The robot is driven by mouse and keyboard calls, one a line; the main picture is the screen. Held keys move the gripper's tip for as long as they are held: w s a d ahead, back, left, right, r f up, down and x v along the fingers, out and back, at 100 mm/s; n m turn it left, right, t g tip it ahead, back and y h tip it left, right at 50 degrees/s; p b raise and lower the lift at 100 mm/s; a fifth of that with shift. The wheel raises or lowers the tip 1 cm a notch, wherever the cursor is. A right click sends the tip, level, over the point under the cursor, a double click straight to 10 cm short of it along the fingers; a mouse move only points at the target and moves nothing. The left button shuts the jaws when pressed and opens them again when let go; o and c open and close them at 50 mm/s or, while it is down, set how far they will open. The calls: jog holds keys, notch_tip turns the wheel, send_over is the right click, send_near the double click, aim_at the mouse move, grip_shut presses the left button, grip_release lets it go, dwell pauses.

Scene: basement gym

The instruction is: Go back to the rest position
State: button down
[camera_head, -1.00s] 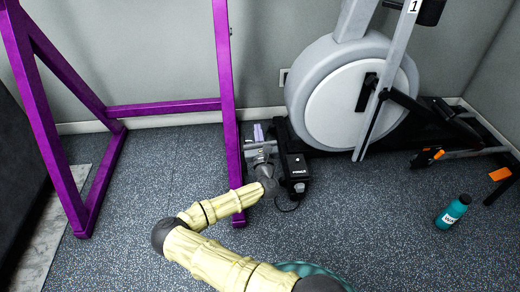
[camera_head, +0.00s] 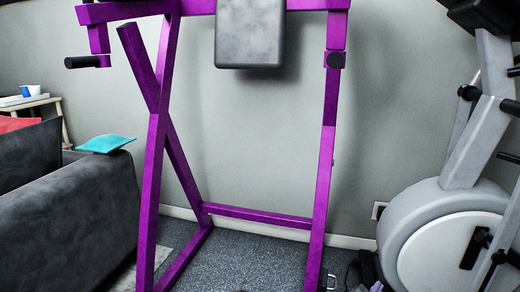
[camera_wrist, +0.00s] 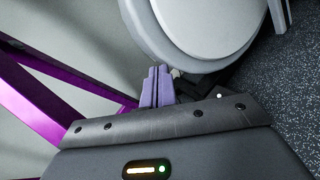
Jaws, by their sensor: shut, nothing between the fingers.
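My gripper (camera_wrist: 156,88) shows in the wrist view as two lavender fingers side by side, shut with nothing between them. Beyond the fingertips is the round grey housing of an exercise machine (camera_wrist: 212,22). I cannot tell whether they touch it. In the head view most of my arm is out of the picture; only small dark and lavender parts show at the bottom edge, right of the purple frame.
A purple frame (camera_head: 153,190) with a black pad (camera_head: 249,35) stands in the middle. A dark sofa (camera_head: 70,215) with a teal cushion (camera_head: 106,144) is at the left. The exercise machine (camera_head: 430,215) is at the right. Floor shows between the frame's posts.

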jog(key=s+a+r+m+g+y+p, duration=0.1)
jog(key=s+a+m+g+y+p, duration=0.65)
jog(key=m, duration=0.75)
jog(key=s+a+r+m+g+y+p, duration=0.1)
jog(key=s+a+r+m, duration=0.1)
jog(key=s+a+r, duration=0.4)
jog(key=s+a+r+m+g+y+p, duration=0.1)
jog(key=s+a+r+m+y, duration=0.2)
jog(key=r, duration=0.6)
jog(key=s+a+r+m+g+p, duration=0.1)
jog(key=s+a+r, duration=0.4)
jog(key=s+r, duration=0.15)
jog(key=w+p+v, duration=0.2)
jog(key=p+v, duration=1)
jog(key=w+r+p+v, duration=0.1)
jog(key=w+p+v, duration=0.2)
jog(key=p+v, duration=1)
jog(key=w+d+p+v, duration=0.1)
jog(key=w+p+v, duration=0.2)
jog(key=p+v, duration=0.9)
jog(key=shift+w+r+p, duration=0.2)
jog(key=shift+r+p, duration=0.2)
jog(key=shift+r, duration=0.15)
jog(key=shift+a, duration=0.1)
